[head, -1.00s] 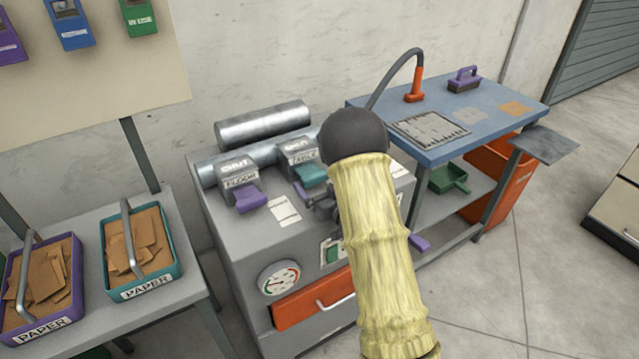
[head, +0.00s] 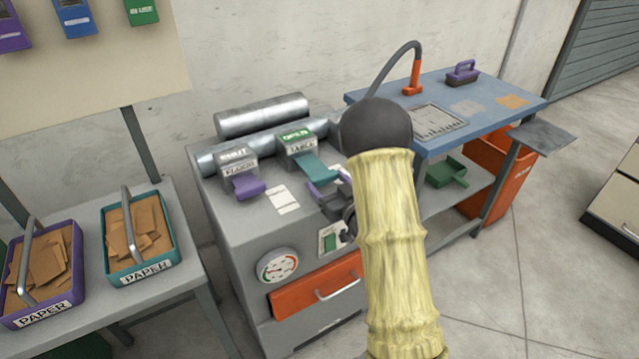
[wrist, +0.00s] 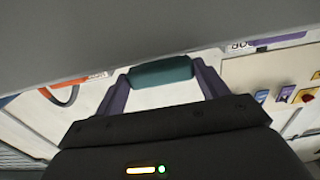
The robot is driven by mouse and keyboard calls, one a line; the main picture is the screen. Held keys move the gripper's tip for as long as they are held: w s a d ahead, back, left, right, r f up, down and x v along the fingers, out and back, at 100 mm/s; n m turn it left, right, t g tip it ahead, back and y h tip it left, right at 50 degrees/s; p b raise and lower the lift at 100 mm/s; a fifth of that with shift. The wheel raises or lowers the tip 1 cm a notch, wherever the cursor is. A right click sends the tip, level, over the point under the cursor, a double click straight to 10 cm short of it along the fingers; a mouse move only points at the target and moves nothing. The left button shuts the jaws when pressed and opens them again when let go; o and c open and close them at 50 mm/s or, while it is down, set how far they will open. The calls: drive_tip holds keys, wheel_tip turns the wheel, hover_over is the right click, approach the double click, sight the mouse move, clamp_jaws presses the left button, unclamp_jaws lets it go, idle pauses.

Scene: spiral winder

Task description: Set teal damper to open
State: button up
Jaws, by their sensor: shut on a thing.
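The teal damper (head: 299,143) is a grey box on top of the grey machine, above a TABLE plate. Its window shows a green OPEN label. Its teal handle (head: 314,166) slopes out toward the machine's front. My gripper (head: 328,172) is at the handle's outer end, partly hidden behind my pale yellow arm. In the wrist view the teal handle (wrist: 162,72) lies between the two purple fingers, which are shut on it.
Left of it, a second damper with a purple handle (head: 248,186) reads SHUT. A gauge (head: 277,266) and orange drawer (head: 318,287) are on the machine's front. Paper trays stand at left; a blue-topped bench (head: 500,88) stands at right.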

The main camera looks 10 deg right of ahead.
drive_tip(key=shift+s+d+f, duration=0.2)
drive_tip(key=shift+s, duration=0.1)
drive_tip(key=o, duration=1.4)
drive_tip(key=shift+r, duration=0.1)
drive_tip(key=p+v, duration=0.1)
drive_tip(key=v, duration=0.2)
drive_tip(key=p+v, duration=0.1)
drive_tip(key=v, duration=0.2)
drive_tip(key=p+v, duration=0.1)
drive_tip(key=v, duration=0.2)
drive_tip(key=shift+s+r, duration=0.15)
drive_tip(key=shift+r, duration=0.15)
